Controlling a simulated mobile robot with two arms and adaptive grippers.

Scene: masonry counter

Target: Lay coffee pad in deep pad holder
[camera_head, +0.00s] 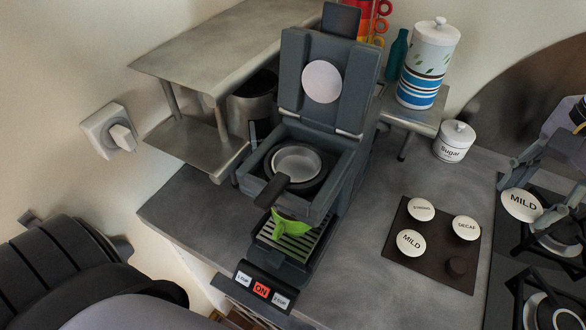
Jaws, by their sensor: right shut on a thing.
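A white round coffee pad marked MILD (523,204) is in my right gripper (538,197) at the right edge of the head view, over the dark hob beside the counter. The gripper's fingers are shut on the pad. The deep pad holder (296,163), a round metal cup with a dark handle (272,191), sits in the opened coffee machine (350,165). Its cup looks empty. The machine's lid (322,55) stands raised, with a pale disc (322,82) on its inner face. My right gripper is well to the right of the holder. My left gripper is not seen.
A dark tray (427,272) holds pads marked STRONG, DECAF and MILD between machine and hob (500,260). A sugar jar (454,142) and striped canister (428,65) stand behind. A metal shelf (205,60) is left of the machine. A green piece (292,228) sits under the handle.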

